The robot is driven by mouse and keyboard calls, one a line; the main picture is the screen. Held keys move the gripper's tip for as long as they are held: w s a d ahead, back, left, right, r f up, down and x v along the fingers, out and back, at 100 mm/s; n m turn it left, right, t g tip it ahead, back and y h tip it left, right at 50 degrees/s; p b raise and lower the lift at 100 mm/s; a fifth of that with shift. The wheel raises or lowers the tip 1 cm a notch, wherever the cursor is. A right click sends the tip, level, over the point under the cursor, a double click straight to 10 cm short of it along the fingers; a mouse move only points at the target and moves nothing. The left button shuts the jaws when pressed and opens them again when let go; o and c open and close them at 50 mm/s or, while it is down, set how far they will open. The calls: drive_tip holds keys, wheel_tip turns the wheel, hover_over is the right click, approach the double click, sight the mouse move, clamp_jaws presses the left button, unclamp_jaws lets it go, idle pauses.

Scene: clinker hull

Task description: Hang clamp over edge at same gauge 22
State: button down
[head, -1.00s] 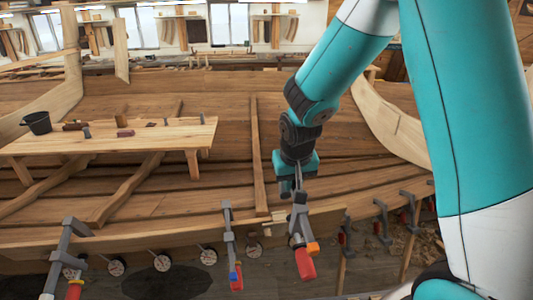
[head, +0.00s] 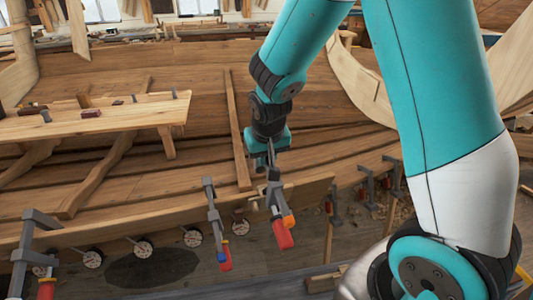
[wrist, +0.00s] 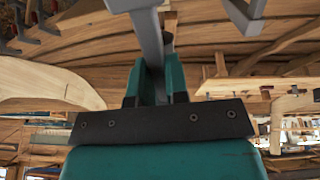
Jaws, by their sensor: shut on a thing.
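My gripper (head: 268,160) is shut on a grey bar clamp (head: 278,205) with an orange part and a red handle. The clamp hangs handle-down at the hull's upper plank edge (head: 160,219); I cannot tell whether it touches the plank. In the wrist view, my fingers (wrist: 157,84) close around the clamp's grey bar (wrist: 149,38). Another clamp (head: 214,218), with a blue part and red handle, hangs over the edge just left of the held one. A third clamp (head: 33,240) is at far left. No gauge number is legible.
Several more clamps (head: 368,186) hang along the edge at right. A wooden bench (head: 110,118) with a few tools stands inside the hull at left. Round pale discs (head: 143,248) lie below the plank edge. A curved frame (head: 360,80) rises behind my arm.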

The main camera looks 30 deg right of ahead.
sight(264, 187)
drive_tip(key=b+x, duration=0.2)
drive_tip(key=x, duration=0.1)
drive_tip(key=shift+w+d+f, duration=0.1)
drive_tip(key=shift+f, duration=0.2)
drive_tip(key=shift+f+b, duration=0.65)
drive_tip(key=b+x, duration=0.1)
drive_tip(key=x, duration=0.1)
drive_tip(key=b+x, duration=0.1)
drive_tip(key=x, duration=0.1)
drive_tip(key=shift+w+d+b, duration=0.1)
drive_tip(key=shift+w+b, duration=0.2)
drive_tip(key=shift+b+x, duration=1.65)
drive_tip(key=shift+x, duration=0.75)
drive_tip(key=shift+f, duration=0.35)
drive_tip(key=shift+s, duration=0.1)
drive_tip(key=c, duration=1.1)
unclamp_jaws()
drive_tip(key=shift+o, duration=0.2)
